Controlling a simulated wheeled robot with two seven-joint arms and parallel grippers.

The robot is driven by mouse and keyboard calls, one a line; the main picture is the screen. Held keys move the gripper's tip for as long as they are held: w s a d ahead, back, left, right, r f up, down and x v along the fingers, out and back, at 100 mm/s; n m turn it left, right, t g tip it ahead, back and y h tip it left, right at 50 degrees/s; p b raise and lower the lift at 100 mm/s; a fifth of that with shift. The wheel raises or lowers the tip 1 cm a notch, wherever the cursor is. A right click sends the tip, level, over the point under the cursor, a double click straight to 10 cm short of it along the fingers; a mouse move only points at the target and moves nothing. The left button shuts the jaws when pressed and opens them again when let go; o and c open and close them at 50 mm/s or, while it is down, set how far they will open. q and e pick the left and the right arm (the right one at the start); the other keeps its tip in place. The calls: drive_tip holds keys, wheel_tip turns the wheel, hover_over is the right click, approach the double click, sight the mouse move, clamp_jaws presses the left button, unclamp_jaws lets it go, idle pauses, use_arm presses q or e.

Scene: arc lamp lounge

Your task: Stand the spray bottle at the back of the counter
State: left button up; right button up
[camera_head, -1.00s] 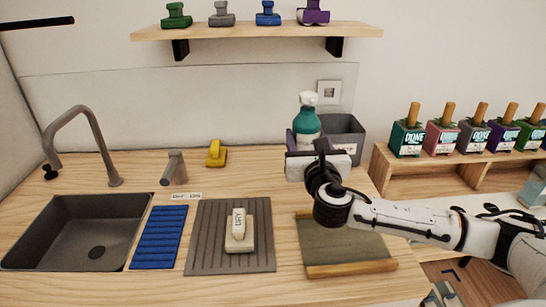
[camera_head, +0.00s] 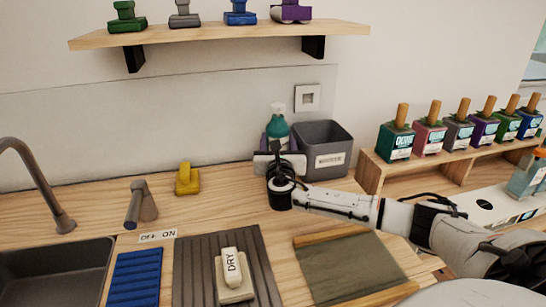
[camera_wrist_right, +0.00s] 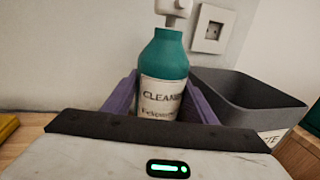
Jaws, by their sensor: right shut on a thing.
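The spray bottle (camera_head: 278,127) is teal with a white spray head and stands upright near the back wall, just left of the grey bin. In the right wrist view the bottle (camera_wrist_right: 165,58) shows a white label reading "CLEAN", and its spray head is cut off by the top edge. My right gripper (camera_head: 277,142) is shut on the bottle, with purple fingers on both sides of it. The bottle's base is hidden behind the gripper, so I cannot tell whether it touches the wooden counter (camera_head: 215,207). My left gripper is not in view.
The grey bin (camera_head: 335,162) stands close on the bottle's right. A wall shelf (camera_head: 220,36) hangs above. A sink, tap, drying mat and green-grey board (camera_head: 350,268) lie nearer.

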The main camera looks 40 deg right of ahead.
wheel_tip(320, 180, down, 4)
drive_tip(key=shift+w+f, duration=0.1)
idle(0.4)
drive_tip(key=o, duration=1.1)
drive_tip(key=shift+f, duration=0.15)
drive_tip(key=shift+o, duration=0.2)
drive_tip(key=v, duration=1.2)
